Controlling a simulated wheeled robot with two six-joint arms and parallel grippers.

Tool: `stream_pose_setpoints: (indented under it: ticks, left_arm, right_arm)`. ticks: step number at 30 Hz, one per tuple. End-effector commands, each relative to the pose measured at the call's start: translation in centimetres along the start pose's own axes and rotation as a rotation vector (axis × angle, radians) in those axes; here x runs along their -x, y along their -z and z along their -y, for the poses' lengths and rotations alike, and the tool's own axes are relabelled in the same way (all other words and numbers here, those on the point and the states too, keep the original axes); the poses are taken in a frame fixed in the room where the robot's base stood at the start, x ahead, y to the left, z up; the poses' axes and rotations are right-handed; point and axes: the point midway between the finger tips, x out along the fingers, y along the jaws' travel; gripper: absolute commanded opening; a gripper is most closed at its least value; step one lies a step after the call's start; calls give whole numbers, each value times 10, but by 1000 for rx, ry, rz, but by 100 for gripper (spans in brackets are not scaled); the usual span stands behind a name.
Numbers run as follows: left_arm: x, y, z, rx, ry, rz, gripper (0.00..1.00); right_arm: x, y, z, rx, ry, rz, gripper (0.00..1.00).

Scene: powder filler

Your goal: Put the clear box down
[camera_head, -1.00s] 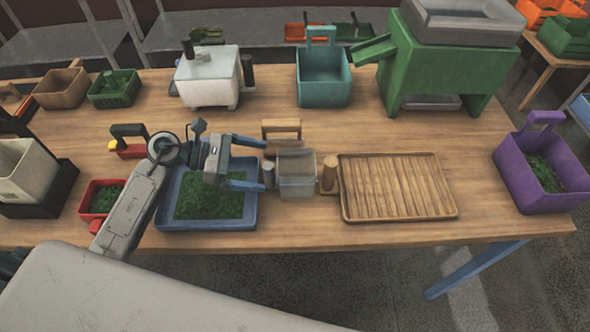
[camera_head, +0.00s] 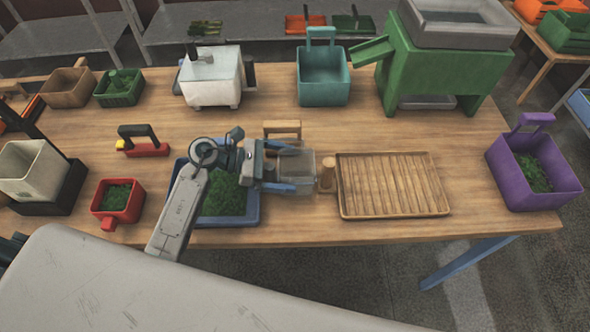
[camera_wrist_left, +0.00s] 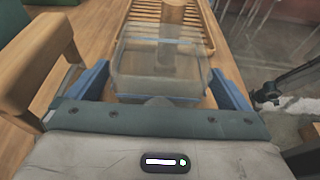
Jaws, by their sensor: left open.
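The clear box (camera_head: 299,165) is see-through and stands on the wooden table, left of the slatted wooden tray (camera_head: 446,206). My left gripper (camera_head: 288,167) reaches it from the left with blue fingers open, one on the far side and one on the near side. In the left wrist view the clear box (camera_wrist_left: 160,65) lies between the two spread fingers, with a grey knob on its near face close to the palm. I cannot tell whether the fingers touch its sides. My right gripper is not in view.
A wooden cylinder (camera_head: 327,175) stands just right of the box and a wooden handle (camera_head: 282,127) rises behind it. A blue tray (camera_head: 250,213) of green bits lies under my left arm. The table front is clear beyond the slatted tray.

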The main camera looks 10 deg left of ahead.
Motion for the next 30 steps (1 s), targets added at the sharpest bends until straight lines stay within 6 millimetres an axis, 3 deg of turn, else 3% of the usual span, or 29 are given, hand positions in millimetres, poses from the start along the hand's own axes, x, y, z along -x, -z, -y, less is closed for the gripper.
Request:
stream_pose_setpoints:
  ticks: [3, 9, 11, 22, 29, 30]
  left_arm:
    - [0, 0, 0, 0, 0, 0, 100]
    - [0, 0, 0, 0, 0, 0, 61]
    - [0, 0, 0, 0, 0, 1, 54]
    - [2, -5, -1, -3, -1, 1, 53]
    - [10, -31, 0, -10, -2, 0, 53]
    - [17, -26, 8, -3, -1, -5, 53]
  right_arm:
    - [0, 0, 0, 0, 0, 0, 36]
    - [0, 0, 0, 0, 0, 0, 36]
    - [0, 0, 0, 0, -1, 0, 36]
    - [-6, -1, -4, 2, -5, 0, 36]
    - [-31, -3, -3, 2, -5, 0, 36]
    - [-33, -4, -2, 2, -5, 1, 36]
